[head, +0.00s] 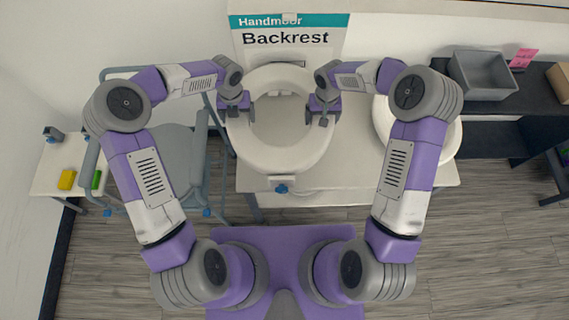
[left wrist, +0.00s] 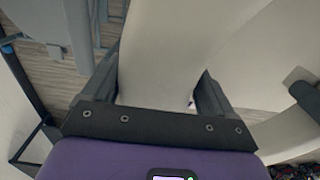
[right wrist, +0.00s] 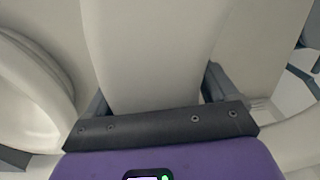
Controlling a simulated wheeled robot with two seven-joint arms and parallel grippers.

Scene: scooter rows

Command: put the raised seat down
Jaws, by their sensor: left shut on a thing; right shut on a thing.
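The raised seat (head: 282,158) is a thick off-white ring with a wide opening and a blue knob at its front. It appears level over a white bench top (head: 345,180); I cannot tell from above whether it touches it. My left gripper (head: 236,106) is shut on the ring's left side, and the left wrist view shows the pale rim (left wrist: 160,60) between its fingers. My right gripper (head: 322,106) is shut on the right side, and the right wrist view shows the rim (right wrist: 150,50) between its fingers.
A "Handmoor Backrest" sign (head: 288,36) stands behind the seat. Another white round seat or bowl (head: 447,140) is close on the right. A grey chair (head: 180,160) stands at left. A dark table (head: 490,138) at right bears a grey bin (head: 482,76).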

